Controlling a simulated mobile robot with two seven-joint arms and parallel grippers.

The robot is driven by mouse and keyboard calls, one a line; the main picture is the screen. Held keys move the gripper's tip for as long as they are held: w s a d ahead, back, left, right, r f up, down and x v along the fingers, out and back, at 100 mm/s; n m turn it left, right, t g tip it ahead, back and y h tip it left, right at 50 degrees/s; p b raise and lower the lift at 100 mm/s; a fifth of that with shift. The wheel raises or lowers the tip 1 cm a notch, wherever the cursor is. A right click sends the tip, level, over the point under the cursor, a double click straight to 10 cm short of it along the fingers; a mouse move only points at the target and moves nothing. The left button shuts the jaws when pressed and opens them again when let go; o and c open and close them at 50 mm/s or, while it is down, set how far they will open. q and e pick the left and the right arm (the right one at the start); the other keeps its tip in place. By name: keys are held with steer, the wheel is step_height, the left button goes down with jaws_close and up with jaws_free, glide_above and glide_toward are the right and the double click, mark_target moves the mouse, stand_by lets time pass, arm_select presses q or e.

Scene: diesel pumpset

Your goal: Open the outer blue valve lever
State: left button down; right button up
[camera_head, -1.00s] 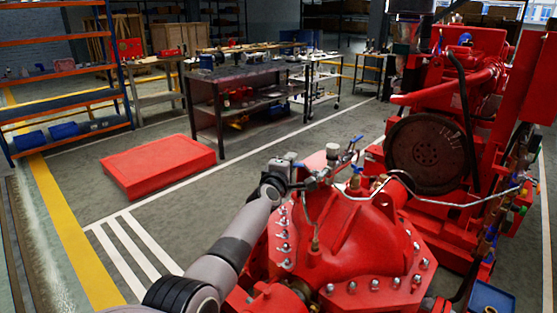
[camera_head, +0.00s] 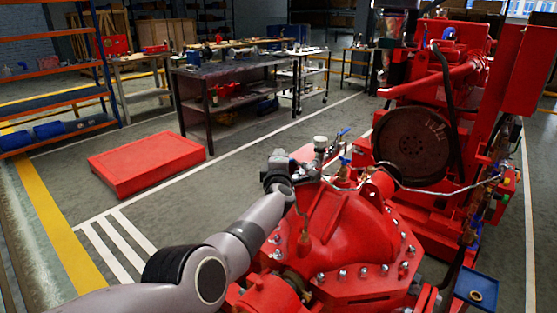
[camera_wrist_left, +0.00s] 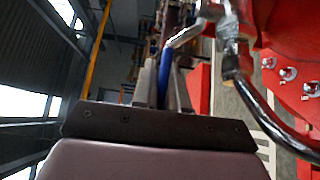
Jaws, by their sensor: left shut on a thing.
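The outer blue valve lever (camera_wrist_left: 165,60) shows in the left wrist view as a blue handle between the two fingers of my left gripper (camera_wrist_left: 164,82). The gripper is shut on it. A silver valve body and pipe (camera_wrist_left: 215,22) lie just right of the lever. In the head view my left gripper (camera_head: 286,164) is at the left end of the small pipework above the red pump (camera_head: 345,225), and it hides the held lever. Two other blue levers, an upper one (camera_head: 343,132) and a lower one (camera_head: 345,160), stand to the right. My right gripper is not in view.
A round gauge-like fitting (camera_head: 320,142) sits on the pipework beside the gripper. A thin silver pipe (camera_head: 440,191) runs right past the dark flywheel (camera_head: 412,146). A red block (camera_head: 146,163) lies on the floor at left, with open floor around it.

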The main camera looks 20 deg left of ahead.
arm_select(q)
steer(key=shift+f, duration=0.1)
stand_by(0.3)
steer(key=c, duration=1.2)
jaws_free()
steer(key=shift+c, duration=0.2)
steer(key=shift+s, duration=0.1)
